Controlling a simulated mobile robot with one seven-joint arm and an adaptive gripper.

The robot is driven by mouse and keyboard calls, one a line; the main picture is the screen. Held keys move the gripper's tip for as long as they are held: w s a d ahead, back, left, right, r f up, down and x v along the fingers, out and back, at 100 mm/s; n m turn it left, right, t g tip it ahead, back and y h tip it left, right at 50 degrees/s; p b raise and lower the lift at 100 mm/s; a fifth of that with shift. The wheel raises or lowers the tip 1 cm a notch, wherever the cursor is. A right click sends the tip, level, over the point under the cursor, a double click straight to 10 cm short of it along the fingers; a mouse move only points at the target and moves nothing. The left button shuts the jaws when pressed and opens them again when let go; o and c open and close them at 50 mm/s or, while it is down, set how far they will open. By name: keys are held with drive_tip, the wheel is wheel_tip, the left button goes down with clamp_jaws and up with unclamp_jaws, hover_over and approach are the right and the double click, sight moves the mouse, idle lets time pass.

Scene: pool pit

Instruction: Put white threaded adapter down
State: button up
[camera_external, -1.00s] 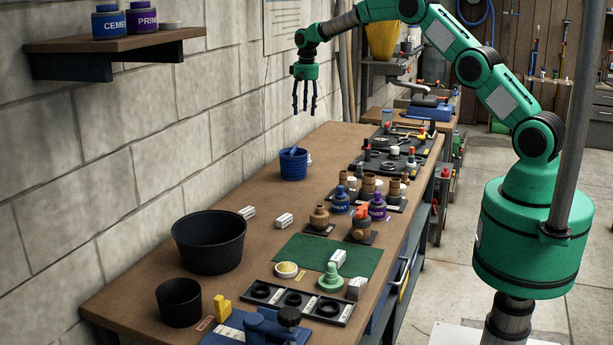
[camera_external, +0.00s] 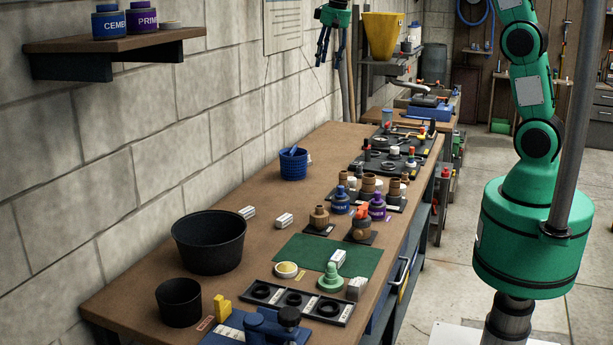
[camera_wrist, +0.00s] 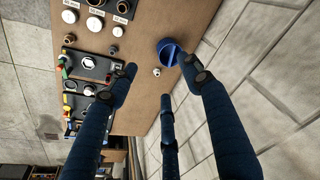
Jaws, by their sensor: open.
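A small white piece (camera_wrist: 156,72), which looks like the white threaded adapter, lies on the bench beside the blue basket (camera_wrist: 166,55) in the wrist view. In the external view, a small white piece (camera_external: 309,158) shows at the right side of the blue basket (camera_external: 293,166); its threads are too small to tell. My gripper (camera_external: 329,58) is high above the far part of the bench, near the wall. Its dark blue fingers are spread, with nothing between them, also in the wrist view (camera_wrist: 152,78).
A black tub (camera_external: 209,243) and a smaller black pot (camera_external: 179,303) stand at the near left. Blue and purple jars and brown fittings crowd the right side beyond a green mat (camera_external: 300,253). The wall borders the bench. Bare wood lies around the basket.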

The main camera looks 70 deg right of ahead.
drive_tip(key=s+a+r+n, duration=0.1)
drive_tip(key=s+a+r, duration=0.1)
drive_tip(key=s+a, duration=0.35)
drive_tip(key=s+a+r+n+t, duration=0.1)
drive_tip(key=s+a+r, duration=0.1)
drive_tip(key=s, duration=0.7)
drive_tip(key=s+a+r+n, duration=0.1)
drive_tip(key=s+a+r, duration=0.1)
drive_tip(key=s+a, duration=0.35)
drive_tip(key=s+a+f+n+t, duration=0.1)
drive_tip(key=s+a+f, duration=0.1)
drive_tip(key=s, duration=0.9)
drive_tip(key=s+a+f+n+t, duration=0.1)
drive_tip(key=s+a+f, duration=0.2)
drive_tip(key=s, duration=0.8)
drive_tip(key=shift+f+y, duration=0.3)
drive_tip(key=shift+f, duration=0.35)
wheel_tip(320, 180, down, 6)
drive_tip(key=b, duration=0.5)
drive_tip(key=shift+r+b, duration=0.25)
drive_tip(key=shift+b, duration=0.05)
